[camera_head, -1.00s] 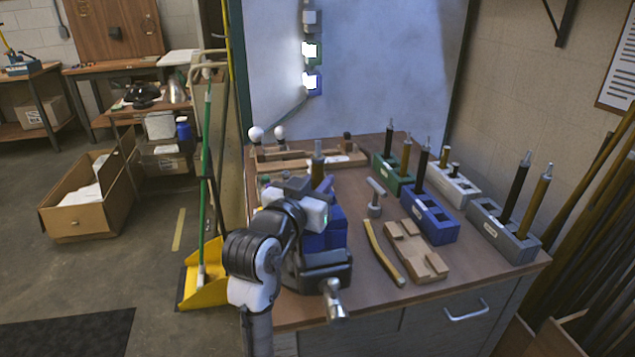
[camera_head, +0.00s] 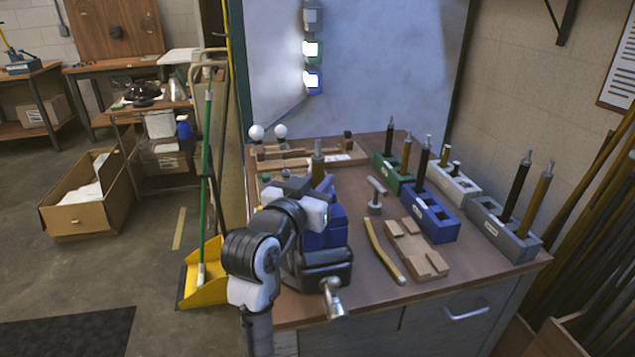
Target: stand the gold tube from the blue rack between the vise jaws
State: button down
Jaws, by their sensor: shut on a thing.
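The gold tube (camera_head: 318,174) with its grey top end stands upright above the blue vise (camera_head: 326,234) at the front left of the bench. My gripper (camera_head: 308,189) is shut on the tube, and my arm comes in from the front left. The arm hides the vise jaws and the tube's lower end, so I cannot tell whether the tube rests between the jaws. The blue rack (camera_head: 430,216) is to the right, with a black tube in it and empty holes nearer the front.
A green rack (camera_head: 393,174), a white rack (camera_head: 453,186) and a grey rack (camera_head: 503,233) hold other tubes.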

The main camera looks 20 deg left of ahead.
jog(key=shift+f+b, duration=0.35)
jog(key=shift+f, duration=0.1)
jog(key=c, duration=1.2)
grip_release()
jog(key=shift+o, duration=0.2)
